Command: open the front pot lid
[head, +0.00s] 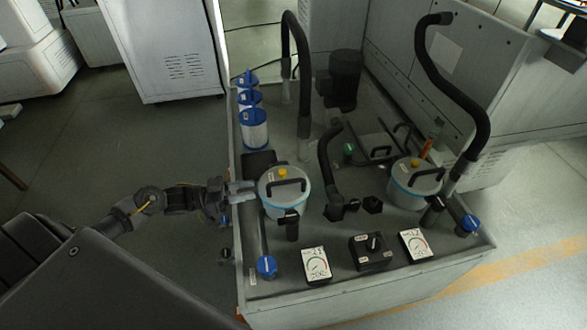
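Two pale round pots with lids stand on the grey machine top. The left pot (285,202) has a white lid (272,187) with a dark bar handle (287,185) and a yellow knob; the lid lies on the pot. The right pot (413,193) is alike, with a blue band and its lid on. I cannot tell for sure which is called front; the left one is nearest my gripper. My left gripper (246,191) is at the left pot's left side, pale fingers pointing at it; a gap between the fingers is unclear. My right gripper is not in view.
Thick black hoses (469,104) arch behind and between the pots. Blue-capped white filters (254,129) line the back left edge. Two gauges (316,265) and a black switch box (371,251) sit in front.

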